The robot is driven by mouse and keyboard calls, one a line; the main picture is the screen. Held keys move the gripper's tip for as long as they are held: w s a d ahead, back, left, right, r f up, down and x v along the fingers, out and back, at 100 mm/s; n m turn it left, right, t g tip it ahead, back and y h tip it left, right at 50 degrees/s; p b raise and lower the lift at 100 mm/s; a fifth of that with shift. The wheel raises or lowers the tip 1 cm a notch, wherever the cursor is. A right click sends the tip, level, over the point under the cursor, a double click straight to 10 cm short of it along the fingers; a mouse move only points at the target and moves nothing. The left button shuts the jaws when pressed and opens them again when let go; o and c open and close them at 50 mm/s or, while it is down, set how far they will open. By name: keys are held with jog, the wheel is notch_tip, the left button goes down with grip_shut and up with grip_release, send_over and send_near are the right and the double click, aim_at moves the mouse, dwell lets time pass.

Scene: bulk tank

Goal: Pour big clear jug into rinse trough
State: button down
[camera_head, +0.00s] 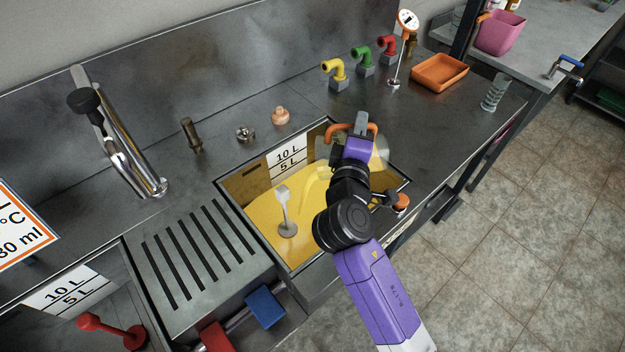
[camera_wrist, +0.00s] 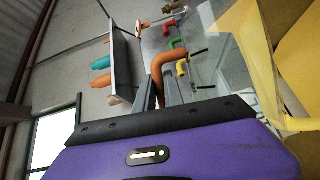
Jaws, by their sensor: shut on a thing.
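The big clear jug (camera_head: 380,153) is tilted over the right-hand sink basin, the trough (camera_head: 235,190), with a yellow stream (camera_head: 316,185) falling from it. My gripper (camera_head: 360,128) is shut on the jug's orange handle; the handle (camera_wrist: 160,65) shows between the fingers (camera_wrist: 160,92) in the wrist view. The clear wall (camera_wrist: 212,75) and yellow liquid (camera_wrist: 255,45) show to its right there. The trough holds a yellow pool around an upright pale plug handle (camera_head: 284,205). My arm hides part of the trough and jug, so how much remains inside is unclear.
A slotted drain board (camera_head: 200,250) lies left of the trough, with a second basin holding a red plug handle (camera_head: 110,330) beyond. A tall tap (camera_head: 115,140) stands behind. Coloured taps (camera_head: 365,62), an orange tray (camera_head: 440,72) and a coiled spring (camera_head: 494,92) stand at right.

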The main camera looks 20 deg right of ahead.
aim_at(382, 139)
jog(key=shift+a+r, duration=0.2)
jog(key=shift+a, duration=0.05)
